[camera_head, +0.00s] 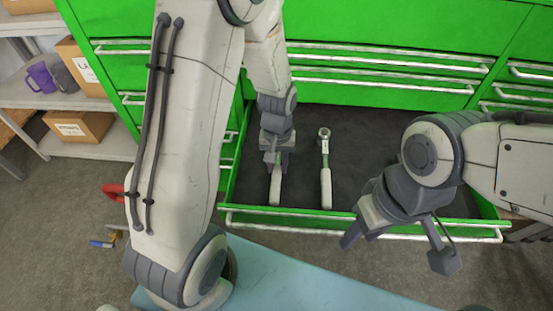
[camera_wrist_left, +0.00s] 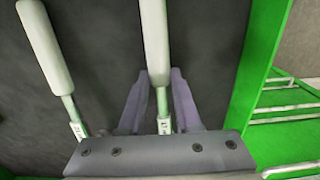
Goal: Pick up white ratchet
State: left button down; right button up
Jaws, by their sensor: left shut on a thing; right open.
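Two ratchets with white handles lie in the open green drawer (camera_head: 365,215). My left gripper (camera_head: 276,165) reaches down into the drawer and is shut on the left white ratchet (camera_head: 275,190). In the left wrist view this ratchet (camera_wrist_left: 155,45) runs between the fingers (camera_wrist_left: 160,95), its head hidden by the gripper body. The other white ratchet (camera_head: 326,185) lies to the right, apart from the gripper; it also shows in the left wrist view (camera_wrist_left: 45,45). My right gripper (camera_head: 397,250) is open and empty, above the drawer's front right edge.
The drawer has a dark liner and green side walls, close to my left gripper. A green cabinet (camera_head: 400,58) with more closed drawers stands behind. A shelf with boxes (camera_head: 78,125) and a purple mug (camera_head: 41,77) is at the left. The liner beyond the right ratchet is bare.

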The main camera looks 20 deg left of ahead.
aim_at(277, 166)
pick_arm(q)
jog(key=shift+r, duration=0.15)
notch_tip(277, 166, up, 8)
jog(key=shift+r+p, duration=0.25)
jog(key=shift+p, duration=0.65)
jog(key=shift+r, duration=0.65)
jog(key=c, duration=1.5)
grip_release()
grip_shut()
